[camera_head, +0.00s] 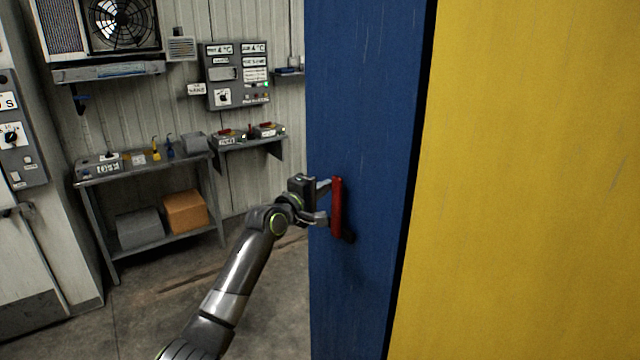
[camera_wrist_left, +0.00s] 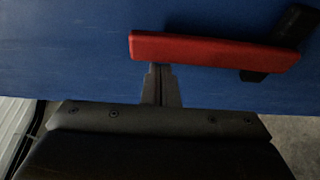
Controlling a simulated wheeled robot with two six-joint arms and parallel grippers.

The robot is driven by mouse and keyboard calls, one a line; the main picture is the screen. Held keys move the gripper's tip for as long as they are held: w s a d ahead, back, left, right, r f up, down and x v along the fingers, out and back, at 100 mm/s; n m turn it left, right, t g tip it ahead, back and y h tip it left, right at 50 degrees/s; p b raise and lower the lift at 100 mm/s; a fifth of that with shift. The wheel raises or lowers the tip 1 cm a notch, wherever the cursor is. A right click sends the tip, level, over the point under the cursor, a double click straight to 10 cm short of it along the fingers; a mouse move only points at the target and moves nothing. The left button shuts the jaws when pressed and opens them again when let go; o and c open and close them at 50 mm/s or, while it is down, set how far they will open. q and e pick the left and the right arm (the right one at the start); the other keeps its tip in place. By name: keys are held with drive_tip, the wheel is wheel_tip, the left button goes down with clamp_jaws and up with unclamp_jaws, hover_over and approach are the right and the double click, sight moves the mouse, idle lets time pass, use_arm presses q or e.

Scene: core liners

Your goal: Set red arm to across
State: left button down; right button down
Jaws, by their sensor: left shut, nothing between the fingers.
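The red arm (camera_head: 337,208) is a slim red bar on the blue panel (camera_head: 360,110). It stands upright in the head view, with a dark mount (camera_head: 348,236) near its lower end. In the left wrist view the red arm (camera_wrist_left: 205,48) runs across the picture, its dark mount near the right end. My left gripper (camera_head: 328,186) is beside the upper part of the bar, on its left. In the left wrist view its fingers (camera_wrist_left: 158,70) are together, with tips close against the bar's edge near the free end. I cannot tell whether they touch. My right gripper is out of view.
A yellow panel (camera_head: 530,180) fills the right side, past a dark gap. A grey shelf table (camera_head: 147,168) with small devices and an orange box (camera_head: 186,212) stands at the back left. A control panel (camera_head: 237,75) hangs on the wall. Open floor lies left of the blue panel.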

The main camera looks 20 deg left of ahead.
use_arm(q)
drive_tip(key=shift+s+d, duration=0.1)
drive_tip(key=shift+s, duration=0.05)
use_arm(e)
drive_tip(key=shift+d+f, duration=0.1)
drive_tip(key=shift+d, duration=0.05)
